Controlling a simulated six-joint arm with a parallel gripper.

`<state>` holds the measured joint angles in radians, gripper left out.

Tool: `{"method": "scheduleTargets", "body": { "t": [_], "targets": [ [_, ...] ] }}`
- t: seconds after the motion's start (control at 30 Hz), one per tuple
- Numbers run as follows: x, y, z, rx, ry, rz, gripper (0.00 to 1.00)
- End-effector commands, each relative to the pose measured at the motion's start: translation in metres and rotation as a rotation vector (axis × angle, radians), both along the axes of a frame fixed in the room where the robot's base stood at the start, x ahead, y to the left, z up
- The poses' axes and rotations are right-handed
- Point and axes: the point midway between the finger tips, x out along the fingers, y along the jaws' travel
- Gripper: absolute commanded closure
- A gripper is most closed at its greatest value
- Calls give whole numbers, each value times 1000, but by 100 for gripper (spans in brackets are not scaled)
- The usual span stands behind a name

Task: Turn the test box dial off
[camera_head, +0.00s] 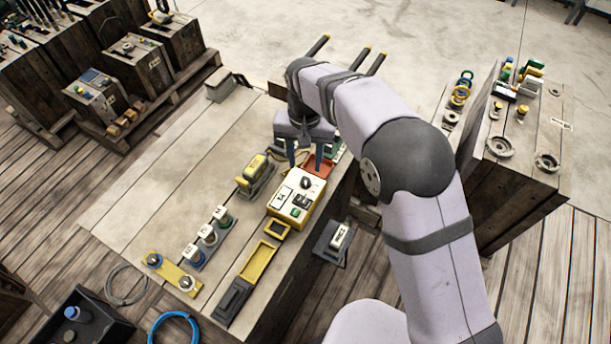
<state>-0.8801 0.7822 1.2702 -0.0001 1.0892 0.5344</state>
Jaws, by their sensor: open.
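The test box (288,214) is a yellow-sided box with a pale top, near the right edge of the wooden table. A black dial (306,183) stands at the far end of its top, with a label, a dark switch and a green button nearer. The dial's exact setting is too small to tell. My gripper (305,164) points down just beyond and above the dial, its two blue-grey fingers apart and empty. I cannot tell whether a finger touches the box.
A yellow device (252,176) sits left of the box. Labelled cylinders (208,234) stand in a row nearer the front. An orange-red tray (320,168) lies right beside the gripper. A cabinet (515,165) with rings stands to the right.

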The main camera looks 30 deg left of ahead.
Motion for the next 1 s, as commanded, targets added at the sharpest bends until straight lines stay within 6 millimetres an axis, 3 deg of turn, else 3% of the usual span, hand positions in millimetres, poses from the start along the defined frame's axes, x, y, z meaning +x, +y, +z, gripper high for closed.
{"method": "scheduleTargets", "body": {
  "t": [0.17, 0.6, 1.0],
  "targets": [
    [0, -1, -11, -2, 2, 0, 60],
    [0, -2, -63, -3, 2, 0, 60],
    [0, -1, -72, 0, 0, 0, 60]
  ]
}}
